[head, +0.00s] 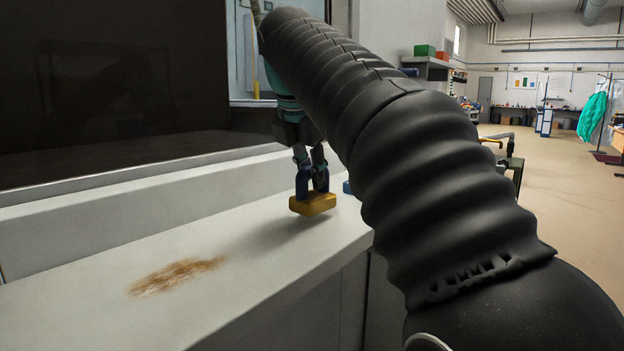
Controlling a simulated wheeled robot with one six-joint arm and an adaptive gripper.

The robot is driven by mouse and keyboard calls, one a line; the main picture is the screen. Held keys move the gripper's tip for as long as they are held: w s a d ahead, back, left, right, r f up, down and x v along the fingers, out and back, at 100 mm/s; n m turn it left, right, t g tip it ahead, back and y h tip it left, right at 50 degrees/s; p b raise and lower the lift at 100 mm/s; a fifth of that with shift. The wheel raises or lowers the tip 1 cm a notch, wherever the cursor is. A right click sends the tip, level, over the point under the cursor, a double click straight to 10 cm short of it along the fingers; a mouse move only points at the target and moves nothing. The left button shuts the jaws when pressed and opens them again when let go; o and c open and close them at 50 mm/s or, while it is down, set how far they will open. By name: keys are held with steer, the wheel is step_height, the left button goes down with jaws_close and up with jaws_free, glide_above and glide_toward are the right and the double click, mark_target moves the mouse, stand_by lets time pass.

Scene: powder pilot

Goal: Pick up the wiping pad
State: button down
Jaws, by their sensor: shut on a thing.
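The wiping pad (313,205) is a small yellow block in the middle of the head view. My gripper (312,188) points down and its blue-tipped fingers are shut on the pad. The pad is over the pale counter ledge (240,315), with a soft shadow to its lower left. It looks slightly raised, but the exact gap to the ledge is hard to tell. My black-sleeved arm covers the right part of the ledge.
A brown powdery smear (177,275) lies on the ledge left of the pad. A raised step and a dark panel (110,80) stand behind the ledge. A small blue thing (347,187) shows partly behind my arm. Open floor (570,200) lies to the right.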

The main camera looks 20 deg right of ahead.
steer(key=r, duration=0.2)
steer(key=r+p, duration=0.1)
steer(key=shift+d, duration=0.25)
steer(key=w+d+r, duration=0.1)
steer(key=d+r, duration=0.5)
steer(key=d, duration=0.5)
steer(key=shift+r, duration=0.15)
steer(key=c, duration=1.6)
jaws_free()
jaws_close()
